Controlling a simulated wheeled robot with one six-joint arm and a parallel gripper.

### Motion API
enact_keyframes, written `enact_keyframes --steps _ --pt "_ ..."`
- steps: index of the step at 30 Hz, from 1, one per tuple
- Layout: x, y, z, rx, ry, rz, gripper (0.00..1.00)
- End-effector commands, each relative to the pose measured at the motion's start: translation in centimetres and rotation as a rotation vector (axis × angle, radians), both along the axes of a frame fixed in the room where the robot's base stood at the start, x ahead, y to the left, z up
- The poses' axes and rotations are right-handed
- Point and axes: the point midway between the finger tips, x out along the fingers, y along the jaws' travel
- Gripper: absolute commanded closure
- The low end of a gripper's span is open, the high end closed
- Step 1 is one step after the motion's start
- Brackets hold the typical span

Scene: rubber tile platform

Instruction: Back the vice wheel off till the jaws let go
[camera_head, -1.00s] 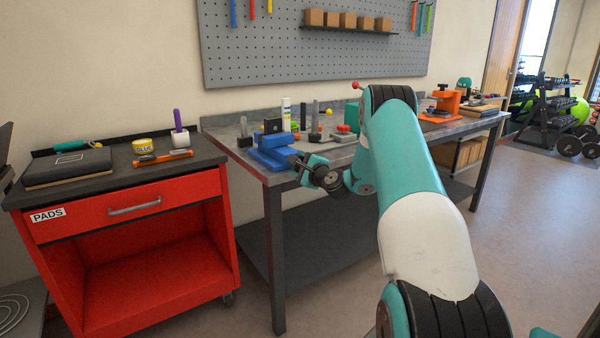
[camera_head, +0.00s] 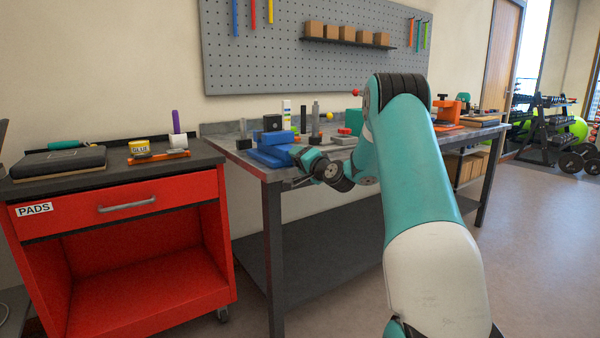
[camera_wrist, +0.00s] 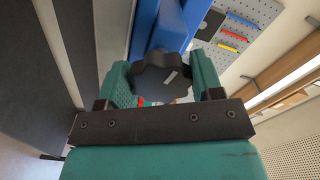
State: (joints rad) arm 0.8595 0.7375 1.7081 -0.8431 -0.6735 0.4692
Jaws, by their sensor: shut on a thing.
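The blue vice (camera_head: 270,157) sits at the left front corner of the grey workbench (camera_head: 350,148). A dark block (camera_head: 272,123) stands at the vice, and I cannot tell how tightly the jaws hold it. In the wrist view, the black lobed vice wheel (camera_wrist: 158,78) with a pale mark on its face lies between my gripper's two teal fingers. My gripper (camera_wrist: 160,70) is shut on this wheel, one finger on each side. The blue vice body (camera_wrist: 158,25) runs up behind it. In the head view, my gripper (camera_head: 306,160) hides the wheel at the bench's front edge.
Several upright items, including a dark post (camera_head: 315,120), stand on the bench right of the vice. A red cart (camera_head: 120,225) is to the left, with a glue jar (camera_head: 139,146) on top. An orange device (camera_head: 448,110) stands at the bench's far end. Open floor lies to the right.

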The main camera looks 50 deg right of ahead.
Motion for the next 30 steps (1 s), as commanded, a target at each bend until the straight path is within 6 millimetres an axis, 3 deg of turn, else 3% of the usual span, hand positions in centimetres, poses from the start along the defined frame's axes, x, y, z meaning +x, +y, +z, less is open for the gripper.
enact_keyframes --steps 1,13,30 --pt "0.02 0.08 -0.67 -0.038 0.01 0.002 0.64" --pt "-0.01 0.0 -0.57 -0.277 0.07 0.002 0.64" --pt "-0.01 -0.04 -0.35 -0.345 0.088 0.003 0.64"
